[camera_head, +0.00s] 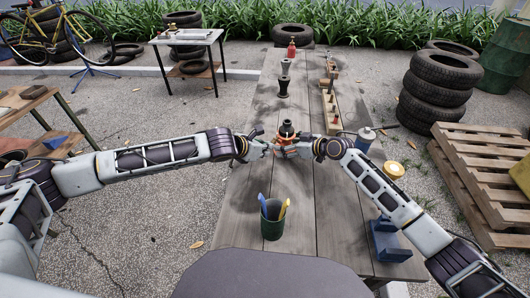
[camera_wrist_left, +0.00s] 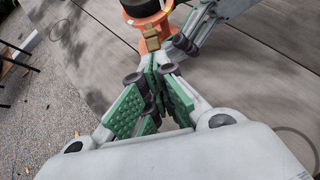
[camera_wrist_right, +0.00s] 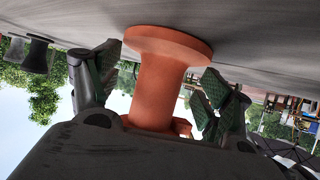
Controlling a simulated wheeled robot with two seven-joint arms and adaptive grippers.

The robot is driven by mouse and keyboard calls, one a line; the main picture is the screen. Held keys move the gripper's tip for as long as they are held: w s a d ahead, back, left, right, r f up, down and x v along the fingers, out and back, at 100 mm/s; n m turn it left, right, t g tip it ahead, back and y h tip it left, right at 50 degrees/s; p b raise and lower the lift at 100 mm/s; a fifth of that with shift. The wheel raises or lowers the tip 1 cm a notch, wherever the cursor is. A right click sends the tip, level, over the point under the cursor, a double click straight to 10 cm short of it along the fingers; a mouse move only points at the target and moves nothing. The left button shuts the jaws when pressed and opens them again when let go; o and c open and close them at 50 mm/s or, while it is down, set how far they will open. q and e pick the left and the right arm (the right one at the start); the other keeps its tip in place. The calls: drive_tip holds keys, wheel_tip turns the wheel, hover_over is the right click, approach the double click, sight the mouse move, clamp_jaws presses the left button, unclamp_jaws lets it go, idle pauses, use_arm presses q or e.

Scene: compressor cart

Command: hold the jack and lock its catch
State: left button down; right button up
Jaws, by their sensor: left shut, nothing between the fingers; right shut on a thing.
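The jack (camera_head: 287,130) stands on the wooden table, an orange spool-shaped body with a black top. My right gripper (camera_head: 308,147) is shut on the jack's orange body, which shows between its green pads in the right wrist view (camera_wrist_right: 160,88). My left gripper (camera_head: 265,147) is shut and empty beside the jack. In the left wrist view its fingertips (camera_wrist_left: 155,85) are together just below a small brass-coloured piece (camera_wrist_left: 152,42) on the jack's side, probably the catch. I cannot tell whether they touch it or whether it is locked.
A green cup (camera_head: 272,222) with blue- and yellow-handled tools stands in front. Black spool-shaped pieces (camera_head: 283,87) and a red bottle (camera_head: 292,49) stand farther back. A wooden peg block (camera_head: 330,100) is at the back right. A blue stand (camera_head: 390,243) is at the front right.

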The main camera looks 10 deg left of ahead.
sight(272, 142)
use_arm(q)
drive_tip(key=shift+w+d+r, duration=0.2)
drive_tip(key=shift+w+r, duration=0.05)
drive_tip(key=shift+r, duration=0.45)
drive_tip(key=shift+w+d+r, duration=0.15)
drive_tip(key=shift+w+r, duration=0.05)
drive_tip(key=shift+r, duration=0.5)
drive_tip(key=shift+w+d+r, duration=0.45)
drive_tip(key=shift+w+r, duration=0.15)
drive_tip(key=shift+r, duration=0.2)
drive_tip(key=shift+r, duration=0.45)
drive_tip(key=shift+r, duration=0.35)
drive_tip(key=shift+r, duration=0.15)
wheel_tip(272, 142, up, 10)
drive_tip(key=shift+s+a, duration=0.3)
drive_tip(key=shift+s, duration=0.1)
idle(0.5)
drive_tip(key=c, duration=2.2)
unclamp_jaws()
